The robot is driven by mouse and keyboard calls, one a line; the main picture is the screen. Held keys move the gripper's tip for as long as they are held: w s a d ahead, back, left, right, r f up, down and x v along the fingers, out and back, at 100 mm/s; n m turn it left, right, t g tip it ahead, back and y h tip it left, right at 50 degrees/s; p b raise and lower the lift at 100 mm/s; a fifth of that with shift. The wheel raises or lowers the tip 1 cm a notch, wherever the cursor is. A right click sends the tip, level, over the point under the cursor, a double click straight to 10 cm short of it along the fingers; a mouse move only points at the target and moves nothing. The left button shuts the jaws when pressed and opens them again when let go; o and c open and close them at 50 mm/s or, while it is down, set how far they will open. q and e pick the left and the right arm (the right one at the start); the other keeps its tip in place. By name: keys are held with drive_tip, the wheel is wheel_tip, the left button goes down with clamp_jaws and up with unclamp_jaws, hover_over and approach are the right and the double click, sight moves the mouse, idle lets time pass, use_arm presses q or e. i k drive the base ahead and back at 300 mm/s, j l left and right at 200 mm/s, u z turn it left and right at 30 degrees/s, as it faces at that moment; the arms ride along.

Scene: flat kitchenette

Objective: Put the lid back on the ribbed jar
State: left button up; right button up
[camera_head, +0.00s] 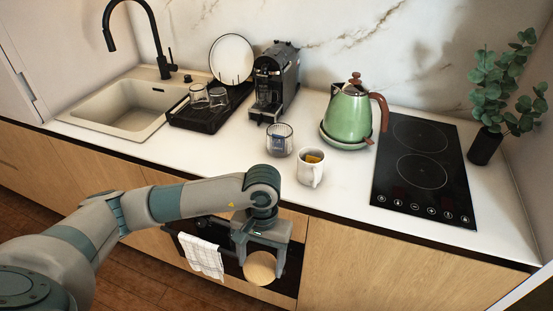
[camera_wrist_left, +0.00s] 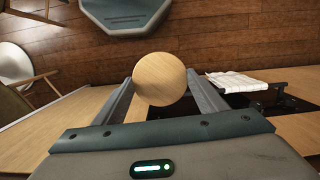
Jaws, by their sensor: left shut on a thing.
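My left gripper (camera_head: 260,262) is shut on a round, pale wooden lid (camera_head: 261,270). It holds the lid in front of the counter's front edge, below the worktop level. In the left wrist view the lid (camera_wrist_left: 159,79) sits between the two finger ends. A clear glass jar (camera_head: 279,139), which looks like the ribbed jar, stands upright and open on the counter, above and beyond the gripper in the head view. My right gripper is not in view.
A white mug (camera_head: 311,167) stands right of the jar, close to it. Behind are a green kettle (camera_head: 348,117) and a black coffee machine (camera_head: 275,82). A dish rack (camera_head: 205,117) stands left, a hob (camera_head: 424,168) right. A towel (camera_head: 202,256) hangs below the counter.

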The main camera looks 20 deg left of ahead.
sight(279, 147)
drive_tip(key=j+z, duration=0.55)
drive_tip(key=z, duration=0.3)
drive_tip(key=k+j+z, duration=0.1)
drive_tip(key=j, duration=0.3)
drive_tip(key=k+j+z, duration=0.15)
drive_tip(key=j, duration=0.2)
drive_tip(key=k+j+z, duration=0.1)
drive_tip(key=j, duration=0.25)
drive_tip(key=k+j+z, duration=0.1)
drive_tip(key=k+j, duration=0.4)
drive_tip(key=j, duration=0.2)
drive_tip(key=k+j, duration=0.2)
drive_tip(key=j, duration=0.25)
drive_tip(key=k+j, duration=0.25)
drive_tip(key=j, duration=0.15)
drive_tip(key=k+j, duration=0.2)
drive_tip(key=j, duration=0.25)
drive_tip(key=k+j+z, duration=0.1)
drive_tip(key=j, duration=0.3)
drive_tip(key=k, duration=0.1)
